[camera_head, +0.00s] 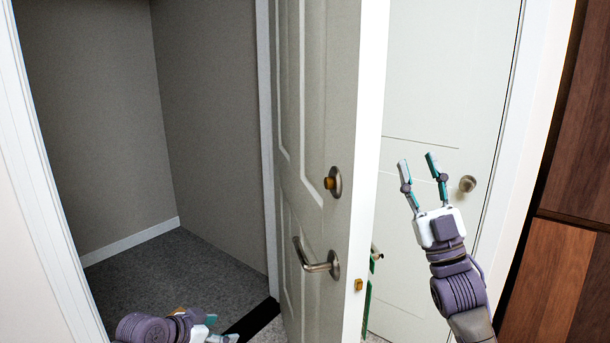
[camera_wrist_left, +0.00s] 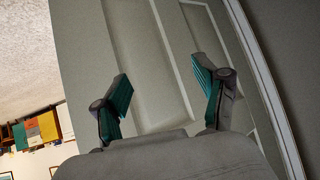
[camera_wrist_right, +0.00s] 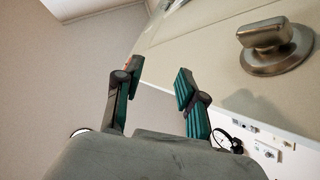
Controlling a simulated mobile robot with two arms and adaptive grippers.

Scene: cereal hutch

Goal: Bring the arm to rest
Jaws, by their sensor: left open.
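My left gripper (camera_head: 217,328) is low in the head view, cut by the bottom edge, in front of the doorway and left of the open door (camera_head: 318,110). In the left wrist view its two teal-padded fingers (camera_wrist_left: 160,82) are spread with nothing between them, and a pale panelled door fills much of the background. My right gripper (camera_head: 418,163) is raised on the right side of the door, its fingers pointing up and apart. In the right wrist view its fingers (camera_wrist_right: 158,74) also stand apart and empty.
The open door has a lever handle (camera_head: 317,262) and a lock (camera_head: 333,182). A closed white door with a round knob (camera_head: 467,184) stands behind my right gripper. Wooden panels (camera_head: 565,270) are at the far right. The carpeted space (camera_head: 175,270) beyond the doorway looks empty.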

